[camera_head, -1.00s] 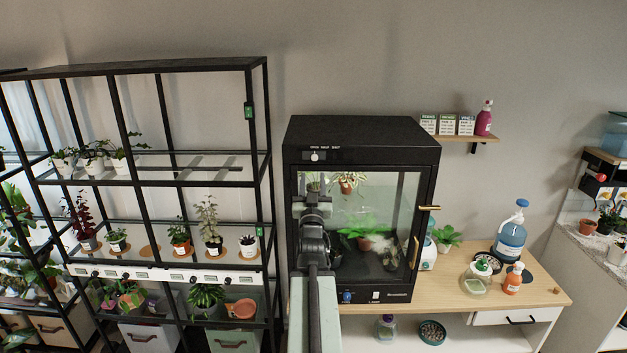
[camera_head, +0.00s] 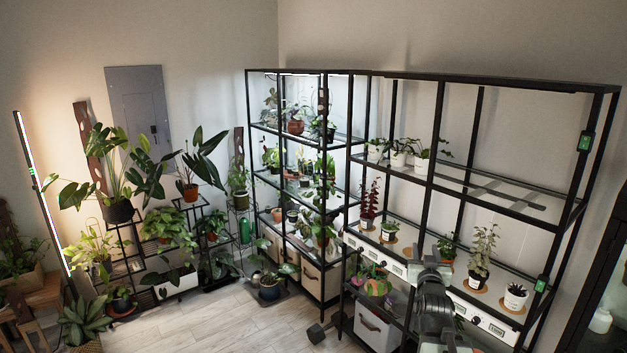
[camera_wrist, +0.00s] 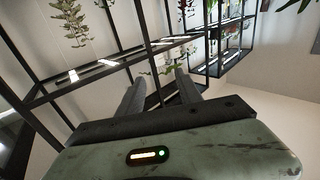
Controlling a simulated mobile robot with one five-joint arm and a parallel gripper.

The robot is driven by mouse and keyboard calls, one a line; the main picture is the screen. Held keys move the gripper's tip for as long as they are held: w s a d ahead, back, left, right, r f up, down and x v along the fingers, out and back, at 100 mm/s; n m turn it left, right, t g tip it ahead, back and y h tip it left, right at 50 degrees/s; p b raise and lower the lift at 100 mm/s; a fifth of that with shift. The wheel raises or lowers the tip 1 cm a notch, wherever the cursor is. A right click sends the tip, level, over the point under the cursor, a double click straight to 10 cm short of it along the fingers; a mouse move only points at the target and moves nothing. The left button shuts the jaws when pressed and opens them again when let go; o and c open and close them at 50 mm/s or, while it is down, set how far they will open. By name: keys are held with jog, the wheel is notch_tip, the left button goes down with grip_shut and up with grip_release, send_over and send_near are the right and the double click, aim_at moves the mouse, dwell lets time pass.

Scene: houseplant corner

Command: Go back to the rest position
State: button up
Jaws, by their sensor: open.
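My gripper shows in the wrist view (camera_wrist: 160,88), its two dark fingers apart with nothing between them. Beyond the fingers the wrist view shows black shelf framing, upside down, with plants on it. In the head view my arm rises at the lower right, in front of the black shelf rack (camera_head: 436,150); the fingers are not clearly made out there. The arm hides part of the rack's lower shelf.
Several potted plants stand on the rack, such as a white-potted one (camera_head: 516,296). A second rack (camera_head: 250,110) stands in the corner. Plant stands and a large potted plant (camera_head: 118,208) are at left. A dark cabinet edge (camera_head: 590,290) is at right.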

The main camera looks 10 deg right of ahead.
jog(key=s+a+f+n+g+y+b, duration=0.1)
jog(key=a+f+n+g+y+b, duration=0.2)
jog(key=a+f, duration=0.75)
jog(key=s+a+f+n+g+y, duration=0.1)
jog(key=a+f+g+y, duration=0.25)
jog(key=a+f, duration=0.7)
jog(key=s+a+f+g, duration=0.1)
jog(key=s+f+g, duration=0.2)
jog(key=s, duration=0.6)
jog(key=s+a+f+g, duration=0.2)
jog(key=s+f+g, duration=0.2)
jog(key=s+g, duration=0.3)
jog(key=shift+s+a+g, duration=0.25)
jog(key=shift+s+g, duration=0.1)
jog(key=shift+s, duration=0.6)
